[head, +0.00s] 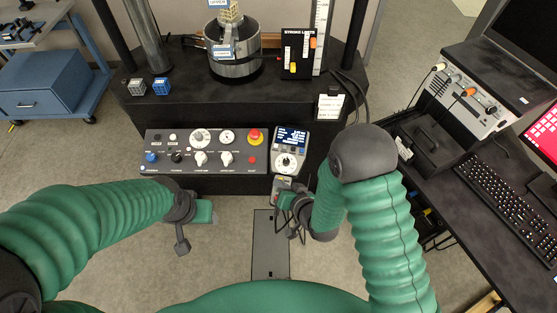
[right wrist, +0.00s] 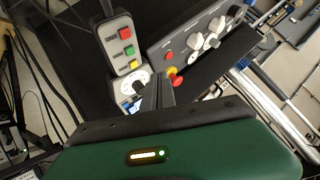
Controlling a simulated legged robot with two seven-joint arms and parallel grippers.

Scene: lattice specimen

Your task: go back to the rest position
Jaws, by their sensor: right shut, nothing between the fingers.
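My right gripper (head: 284,194) is low in front of the control console, just below the handset with the blue screen. In the right wrist view its fingers (right wrist: 158,90) are shut with nothing between them. A grey pendant (right wrist: 122,45) with green, red and yellow buttons is beyond the fingertips there, to their left. My left gripper (head: 184,242) hangs low over the floor at the left, below the console and clear of it. Its jaw opening is too small and angled to read.
The control panel (head: 205,167) with knobs and a red emergency button is ahead, beside the screen handset (head: 290,150). The black machine base (head: 200,112) stands behind. A desk with a keyboard (head: 508,200) is at the right, a blue cart (head: 40,88) at the left. Floor shows between my arms.

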